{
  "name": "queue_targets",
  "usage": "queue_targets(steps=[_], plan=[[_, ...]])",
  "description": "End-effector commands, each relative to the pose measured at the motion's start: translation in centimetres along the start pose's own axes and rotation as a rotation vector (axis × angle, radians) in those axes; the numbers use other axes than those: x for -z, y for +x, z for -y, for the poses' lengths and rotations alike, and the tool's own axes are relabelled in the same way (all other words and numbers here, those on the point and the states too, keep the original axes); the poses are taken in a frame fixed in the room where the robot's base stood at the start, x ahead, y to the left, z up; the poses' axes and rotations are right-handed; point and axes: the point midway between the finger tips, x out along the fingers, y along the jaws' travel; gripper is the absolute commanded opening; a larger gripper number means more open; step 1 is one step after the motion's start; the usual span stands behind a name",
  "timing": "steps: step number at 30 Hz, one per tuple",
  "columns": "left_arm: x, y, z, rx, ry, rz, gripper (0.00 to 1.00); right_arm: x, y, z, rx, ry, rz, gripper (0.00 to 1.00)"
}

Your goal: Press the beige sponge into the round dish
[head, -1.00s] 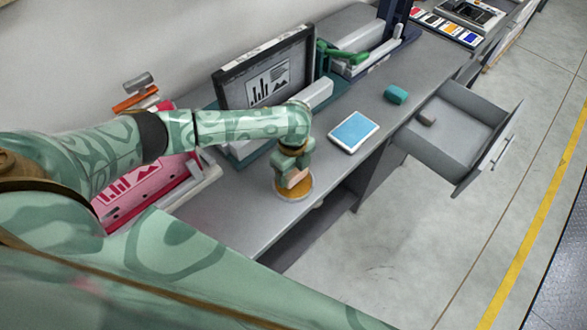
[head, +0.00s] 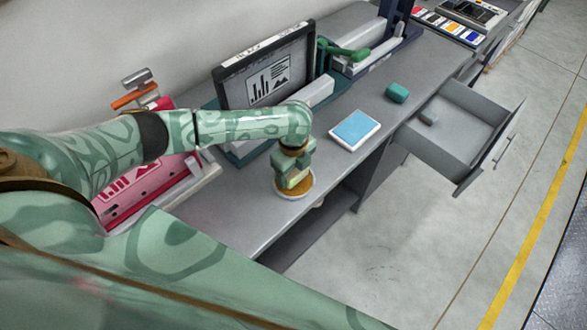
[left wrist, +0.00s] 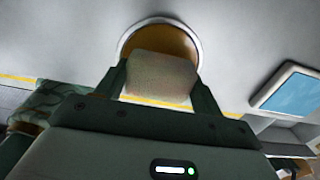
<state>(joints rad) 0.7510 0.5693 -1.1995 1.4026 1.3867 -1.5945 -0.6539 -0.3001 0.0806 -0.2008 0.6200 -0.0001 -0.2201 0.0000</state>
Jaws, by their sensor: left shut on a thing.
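The beige sponge (left wrist: 162,78) is a small block between the fingers of my left gripper (left wrist: 160,88) in the left wrist view. My left gripper is shut on it. In the head view the gripper (head: 293,176) points down, and the sponge (head: 296,182) looks yellowish below it. The round dish (head: 306,190) has a pale rim and an amber inside; the sponge is over it. The dish also shows behind the sponge in the left wrist view (left wrist: 134,46). I cannot tell whether the sponge touches the dish's inside. My right gripper is not in view.
A blue-topped pad (head: 354,130) lies right of the dish. A teal block (head: 397,93) lies farther along the grey bench. An open drawer (head: 455,135) sticks out, with a small block (head: 428,117) inside. A framed chart screen (head: 265,75) stands behind.

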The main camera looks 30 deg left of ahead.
Motion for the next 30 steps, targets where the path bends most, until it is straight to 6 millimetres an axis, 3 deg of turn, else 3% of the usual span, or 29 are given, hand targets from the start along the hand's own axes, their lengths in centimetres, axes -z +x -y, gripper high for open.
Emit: queue_targets(steps=[30], plan=[[0.02,0.81,0.00,0.000,0.000,0.000,0.49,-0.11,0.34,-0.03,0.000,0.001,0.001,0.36]])
